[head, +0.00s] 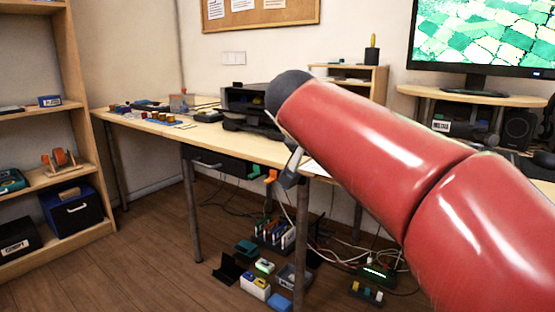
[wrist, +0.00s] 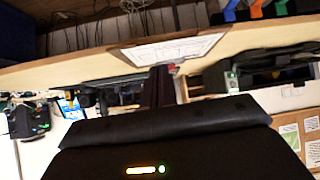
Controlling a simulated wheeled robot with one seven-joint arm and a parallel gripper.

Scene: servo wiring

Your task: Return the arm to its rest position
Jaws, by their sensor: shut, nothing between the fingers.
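My red arm (head: 380,150) reaches in from the right of the head view, raised in front of the desk. My gripper (head: 290,168) hangs at its far end, mostly hidden behind the arm, near the desk's front edge. In the wrist view its dark fingers (wrist: 160,82) stand together in the middle, shut with nothing between them. The wrist view is upside down.
The desk (head: 240,146) carries small parts and a black machine (head: 248,102). A white sheet (wrist: 165,50) lies by its edge in the wrist view. Bins and cables crowd the floor below. A shelf (head: 45,180) stands left; a monitor (head: 485,38) stands right. Floor at front left is clear.

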